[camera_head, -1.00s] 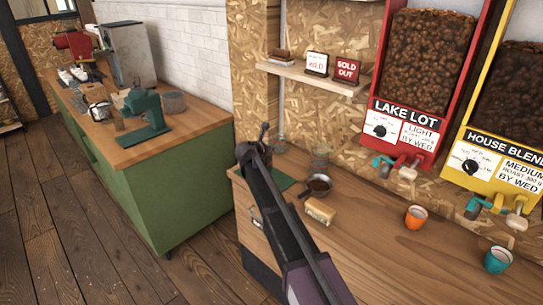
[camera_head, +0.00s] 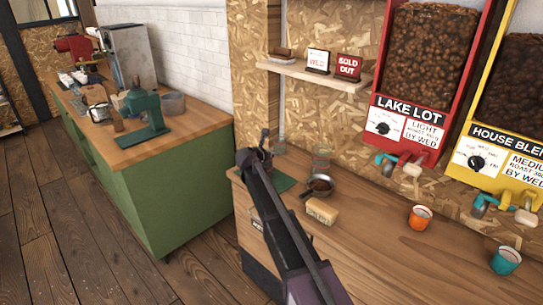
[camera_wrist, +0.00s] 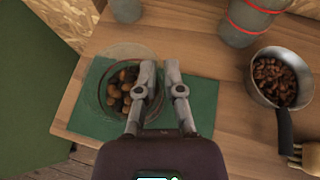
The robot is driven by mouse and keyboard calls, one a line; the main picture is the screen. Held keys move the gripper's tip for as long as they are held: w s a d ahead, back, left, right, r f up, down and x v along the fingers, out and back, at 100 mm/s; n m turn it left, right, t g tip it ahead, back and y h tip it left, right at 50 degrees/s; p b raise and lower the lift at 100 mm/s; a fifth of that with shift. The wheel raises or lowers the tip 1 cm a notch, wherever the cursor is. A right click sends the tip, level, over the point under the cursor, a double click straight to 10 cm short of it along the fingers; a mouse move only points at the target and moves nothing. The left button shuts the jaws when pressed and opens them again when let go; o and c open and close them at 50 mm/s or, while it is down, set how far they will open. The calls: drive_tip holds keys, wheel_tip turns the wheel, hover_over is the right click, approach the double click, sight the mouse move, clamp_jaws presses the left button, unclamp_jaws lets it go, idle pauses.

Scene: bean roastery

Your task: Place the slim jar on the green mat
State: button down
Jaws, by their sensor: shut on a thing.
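A clear glass jar holding brown beans (camera_wrist: 113,96) is at my fingers in the wrist view, at the left part of the green mat (camera_wrist: 205,105). My gripper (camera_wrist: 165,88) is shut on the jar's right-hand wall, one finger on each side of it. I cannot tell whether the jar's base touches the mat. In the head view my gripper (camera_head: 262,146) is at the counter's left end, with the jar largely hidden by my arm. The mat (camera_head: 286,182) shows just right of it.
A pan of beans (camera_head: 320,186) stands right of the mat, with a pale brush-like block (camera_head: 322,211) in front. An orange cup (camera_head: 420,217) and a teal cup (camera_head: 505,260) are farther right, with clear counter between.

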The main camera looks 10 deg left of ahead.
drive_tip(key=c, duration=0.8)
unclamp_jaws()
drive_tip(key=shift+o, duration=0.2)
drive_tip(key=shift+r, duration=0.1)
drive_tip(key=p+v, duration=0.5)
drive_tip(key=v, duration=0.7)
drive_tip(key=shift+s, duration=0.1)
